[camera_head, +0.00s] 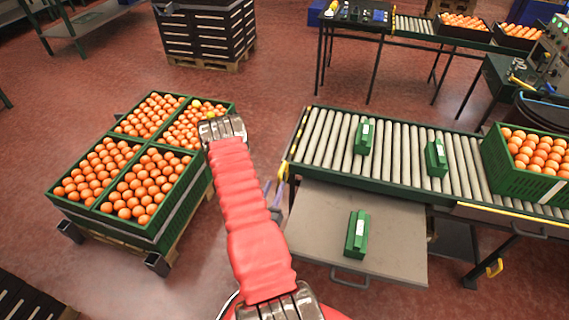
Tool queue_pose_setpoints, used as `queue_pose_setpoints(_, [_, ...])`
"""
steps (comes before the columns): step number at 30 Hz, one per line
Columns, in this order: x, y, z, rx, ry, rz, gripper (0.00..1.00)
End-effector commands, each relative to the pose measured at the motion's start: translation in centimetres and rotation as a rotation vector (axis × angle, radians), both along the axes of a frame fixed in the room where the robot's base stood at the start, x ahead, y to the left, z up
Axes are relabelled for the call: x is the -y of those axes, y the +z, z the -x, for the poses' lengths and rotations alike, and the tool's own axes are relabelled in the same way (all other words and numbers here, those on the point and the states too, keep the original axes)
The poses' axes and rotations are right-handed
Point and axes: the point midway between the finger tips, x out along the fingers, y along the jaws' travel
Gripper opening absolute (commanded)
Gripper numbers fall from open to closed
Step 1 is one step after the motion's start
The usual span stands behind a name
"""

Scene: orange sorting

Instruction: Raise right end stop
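The roller conveyor (330,140) has a green frame and crosses the right half of the head view. Its far right end runs out of the picture, and I cannot make out an end stop there. A yellow piece (283,172) stands at its left end. My red-sleeved arm rises up the middle. Two thin purple-grey prongs (273,195) show beside the arm, close to the left end of the conveyor. They may be my gripper, mostly hidden behind the sleeve; whether it is open or shut does not show.
Green blocks stand on the rollers (364,138) (436,158), with another (357,236) on the grey shelf (318,215) in front. A green crate (515,182) of oranges sits on the conveyor's right. A pallet of orange-filled crates (100,217) stands left. Red floor lies between.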

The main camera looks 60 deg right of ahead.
Motion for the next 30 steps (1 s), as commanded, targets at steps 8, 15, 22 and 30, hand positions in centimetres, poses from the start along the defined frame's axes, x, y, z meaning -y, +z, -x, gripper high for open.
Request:
queue_pose_setpoints(8, [0.3, 0.0, -0.1, 0.002, -0.001, 0.0, 0.33])
queue_pose_setpoints(15, [2.4, 0.1, -0.3, 0.003, -0.004, 0.0, 0.33])
queue_pose_setpoints(22, [5.9, 0.1, -0.8, 0.002, -0.003, 0.0, 0.33])
queue_pose_setpoints(30, [10.0, 0.1, -1.5, 0.003, -0.003, 0.0, 0.33])
